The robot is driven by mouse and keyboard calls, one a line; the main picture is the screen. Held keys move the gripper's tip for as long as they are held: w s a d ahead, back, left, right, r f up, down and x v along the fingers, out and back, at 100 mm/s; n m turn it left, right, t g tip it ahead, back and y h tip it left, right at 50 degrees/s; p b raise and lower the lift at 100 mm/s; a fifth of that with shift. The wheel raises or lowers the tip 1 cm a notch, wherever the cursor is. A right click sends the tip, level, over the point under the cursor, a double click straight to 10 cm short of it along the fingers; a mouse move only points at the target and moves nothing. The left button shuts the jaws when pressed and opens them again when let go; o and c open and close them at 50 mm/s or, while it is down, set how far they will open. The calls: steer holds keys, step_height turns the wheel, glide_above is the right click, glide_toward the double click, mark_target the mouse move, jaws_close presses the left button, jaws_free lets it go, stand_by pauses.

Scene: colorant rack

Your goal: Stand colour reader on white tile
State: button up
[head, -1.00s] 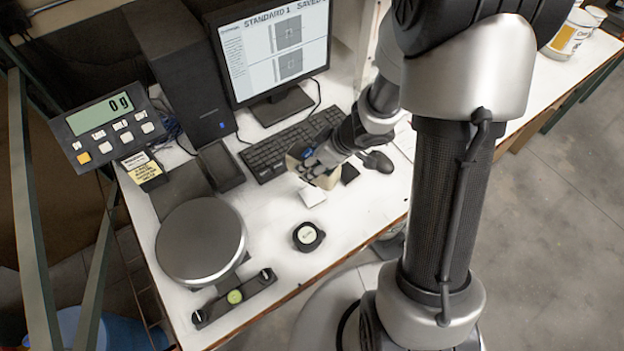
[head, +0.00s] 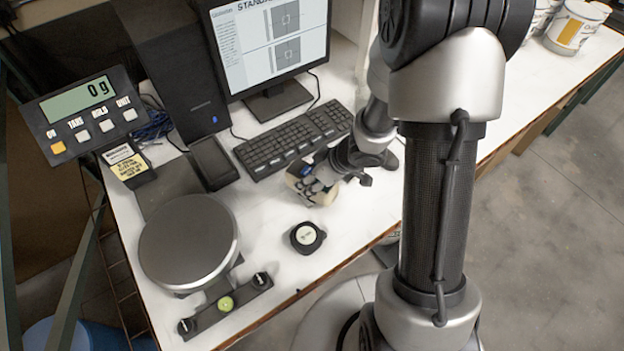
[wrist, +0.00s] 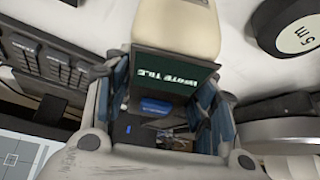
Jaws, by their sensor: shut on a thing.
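The colour reader (wrist: 175,27) is a cream body with a dark screen that shows "WHITE TILE", upside down in the wrist view. My gripper (wrist: 163,103) is shut on it, with a blue-padded finger on each side. In the head view, my gripper (head: 318,178) and the cream end of the reader (head: 323,196) are low over the bench, right of the keyboard's near end. The white tile cannot be made out now; the gripper and reader cover its place. Whether the reader touches the tile or bench is hidden.
A round black tape measure (head: 307,238) lies close in front of the gripper. The scale's round plate (head: 189,242) is to the left, with a black bar (head: 226,303) before it. The keyboard (head: 293,139) and monitor (head: 272,45) are behind.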

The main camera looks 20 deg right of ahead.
steer(key=shift+f, duration=0.1)
steer(key=o, duration=1.6)
